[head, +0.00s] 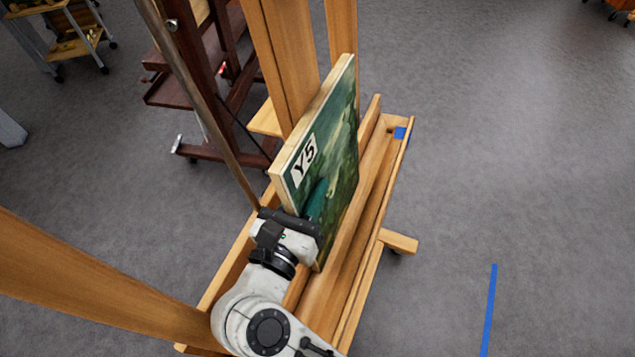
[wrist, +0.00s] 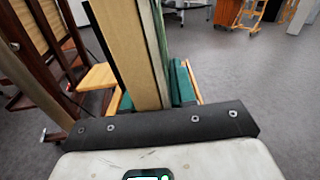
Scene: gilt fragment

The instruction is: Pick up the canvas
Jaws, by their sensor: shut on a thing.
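The canvas (head: 335,165) is a green painting with a white label reading "Y5". It stands upright on the tray of a wooden easel (head: 378,210) in the head view. My gripper (head: 300,222) is at the canvas's near lower edge, shut on it. In the wrist view the canvas edge (wrist: 132,55) rises between my two teal fingertips (wrist: 150,95), one on each side. The canvas's lower edge is partly hidden by my gripper and the tray.
A dark wooden easel (head: 205,95) stands behind to the left. A shelf cart (head: 70,45) is at the upper left. Grey floor to the right is open, with a blue tape strip (head: 488,310). A wooden beam (head: 90,270) crosses the lower left.

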